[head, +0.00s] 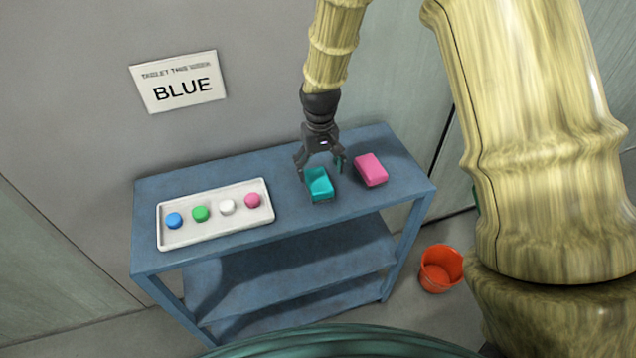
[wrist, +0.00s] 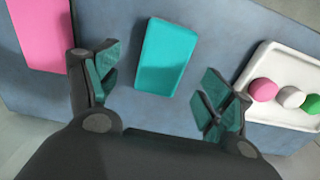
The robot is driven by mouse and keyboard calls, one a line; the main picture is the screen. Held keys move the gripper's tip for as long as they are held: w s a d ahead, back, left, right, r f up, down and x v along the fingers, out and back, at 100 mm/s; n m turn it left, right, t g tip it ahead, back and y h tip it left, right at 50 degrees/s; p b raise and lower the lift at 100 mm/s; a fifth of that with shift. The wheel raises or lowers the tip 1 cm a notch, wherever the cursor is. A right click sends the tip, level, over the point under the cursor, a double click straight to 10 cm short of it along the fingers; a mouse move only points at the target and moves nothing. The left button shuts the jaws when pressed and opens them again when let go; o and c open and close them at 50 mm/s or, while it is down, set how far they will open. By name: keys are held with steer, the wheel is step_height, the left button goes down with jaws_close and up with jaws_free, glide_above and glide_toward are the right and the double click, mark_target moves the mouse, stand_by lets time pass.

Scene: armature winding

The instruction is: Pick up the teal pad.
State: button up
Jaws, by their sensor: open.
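The teal pad (head: 320,185) lies flat on the blue table, between the white tray and a pink pad. In the wrist view the teal pad (wrist: 166,57) shows whole, a little beyond the fingertips and between their lines. My gripper (head: 320,166) is open and empty, pointing down just above and behind the teal pad in the head view. Its two teal-lined fingers stand wide apart in the wrist view (wrist: 158,92). I cannot tell the exact height of the fingertips above the pad.
The pink pad (head: 370,170) lies close to the right of the teal pad. The white tray (head: 180,238) holds several small coloured tablets at left. The blue table (head: 300,222) has a lower shelf. A sign reading BLUE (head: 180,82) hangs on the wall. An orange bucket (head: 440,268) stands on the floor.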

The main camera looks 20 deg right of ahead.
mark_target(318, 180)
steer(key=shift+a+f+p, duration=0.15)
steer(key=shift+f+p, duration=0.85)
steer(key=shift+f, duration=0.35)
steer(key=shift+f+p, duration=0.35)
steer(key=shift+f, duration=0.95)
steer(key=c, duration=1)
